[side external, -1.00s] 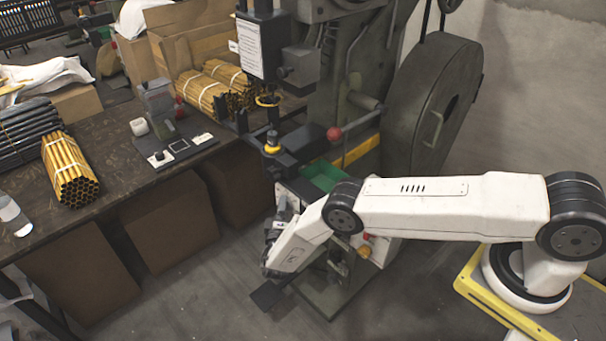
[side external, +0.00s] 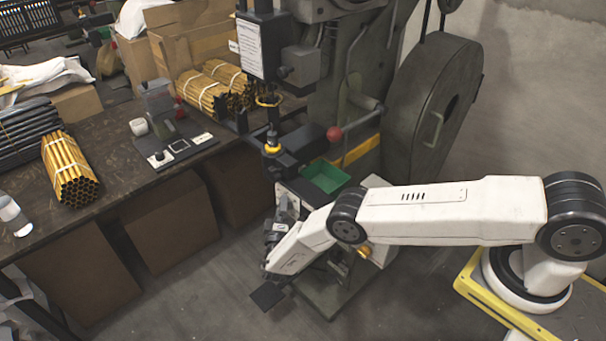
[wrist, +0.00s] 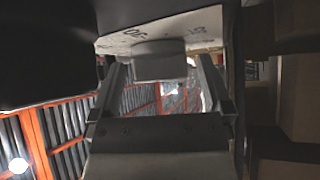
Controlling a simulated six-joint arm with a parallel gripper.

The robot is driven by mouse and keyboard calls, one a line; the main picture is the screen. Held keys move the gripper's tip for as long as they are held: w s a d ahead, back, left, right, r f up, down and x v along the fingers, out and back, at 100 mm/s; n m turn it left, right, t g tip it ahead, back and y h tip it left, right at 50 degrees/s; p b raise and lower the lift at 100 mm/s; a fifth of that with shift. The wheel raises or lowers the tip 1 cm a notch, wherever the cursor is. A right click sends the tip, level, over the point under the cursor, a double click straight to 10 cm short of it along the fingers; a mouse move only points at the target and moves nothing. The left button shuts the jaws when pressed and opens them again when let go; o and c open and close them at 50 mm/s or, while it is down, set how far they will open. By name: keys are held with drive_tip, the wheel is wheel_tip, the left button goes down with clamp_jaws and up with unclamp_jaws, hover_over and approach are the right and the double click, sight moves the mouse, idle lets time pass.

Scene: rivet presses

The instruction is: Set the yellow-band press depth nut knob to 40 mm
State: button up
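The yellow-band press (side external: 362,150) stands upright in the middle of the side view, with a yellow stripe on its body. My gripper (side external: 284,214) is low at the front of this press, pointing up under its front part. My gripper (wrist: 161,78) has one finger on each side of the knob, with gaps visible on both sides. The knob is hidden in the side view, and its setting cannot be read.
A green tray (side external: 325,176) and a red-ball lever (side external: 334,134) are just above my gripper. A yellow knob (side external: 364,252) sits low on the press. A workbench (side external: 100,160) with bundled tubes stands left. The floor left of my gripper is open.

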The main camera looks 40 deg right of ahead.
drive_tip(key=shift+a, duration=0.1)
drive_tip(key=v, duration=0.7)
drive_tip(key=shift+s+a+f, duration=0.15)
drive_tip(key=shift+s+a, duration=0.05)
drive_tip(key=shift+s, duration=0.1)
idle(0.3)
